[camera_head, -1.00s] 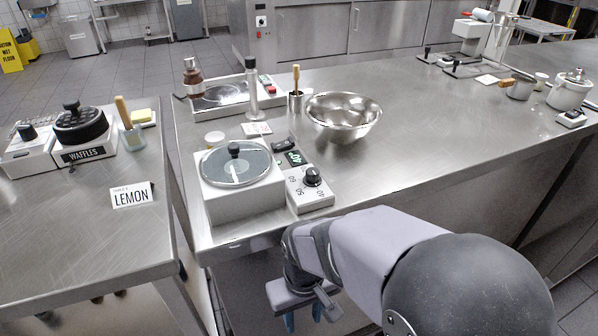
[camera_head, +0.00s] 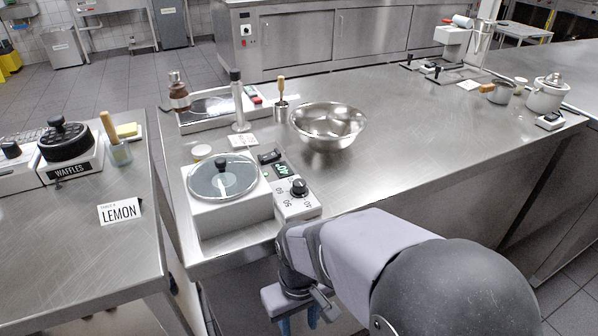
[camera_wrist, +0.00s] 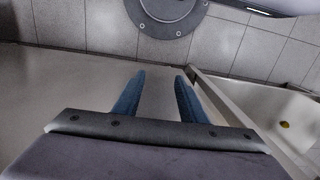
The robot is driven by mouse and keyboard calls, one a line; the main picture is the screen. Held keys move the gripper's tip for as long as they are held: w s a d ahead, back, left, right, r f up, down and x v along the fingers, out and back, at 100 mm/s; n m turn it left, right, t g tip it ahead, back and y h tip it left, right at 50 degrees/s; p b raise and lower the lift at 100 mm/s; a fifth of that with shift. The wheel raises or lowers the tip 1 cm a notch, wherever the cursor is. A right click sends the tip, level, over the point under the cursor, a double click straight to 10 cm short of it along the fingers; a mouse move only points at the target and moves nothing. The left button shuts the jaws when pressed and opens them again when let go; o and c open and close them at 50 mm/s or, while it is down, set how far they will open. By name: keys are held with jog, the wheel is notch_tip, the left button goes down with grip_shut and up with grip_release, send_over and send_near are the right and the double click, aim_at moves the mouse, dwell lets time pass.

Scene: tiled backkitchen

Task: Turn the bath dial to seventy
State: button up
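The bath (camera_head: 230,216) is a white box with a round glass lid (camera_head: 222,176), near the left front corner of the steel counter. On its right is a white panel with a black dial (camera_head: 299,187) and printed numbers such as 40, 50 and 60. A small green display (camera_head: 281,169) sits behind the dial; its reading looks like 40, but is small. My gripper (camera_head: 299,322) hangs below the counter's front edge, apart from the dial. In the wrist view its two blue fingers (camera_wrist: 160,95) are spread with nothing between them.
A steel bowl (camera_head: 328,124) stands behind the dial to the right. The left table holds a waffle maker (camera_head: 66,142) and a LEMON card (camera_head: 120,212). The counter's right middle is clear.

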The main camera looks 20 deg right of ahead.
jog(key=s+d+r+n+g+y+p, duration=0.25)
jog(key=r+p, duration=0.75)
jog(key=r, duration=0.6)
notch_tip(320, 180, up, 20)
jog(key=n+t+h+p, duration=0.3)
jog(key=n+p, duration=1)
jog(key=p, duration=0.4)
send_over(299, 182)
jog(key=shift+s+r, duration=0.1)
jog(key=shift+f, duration=3.7)
grip_shut()
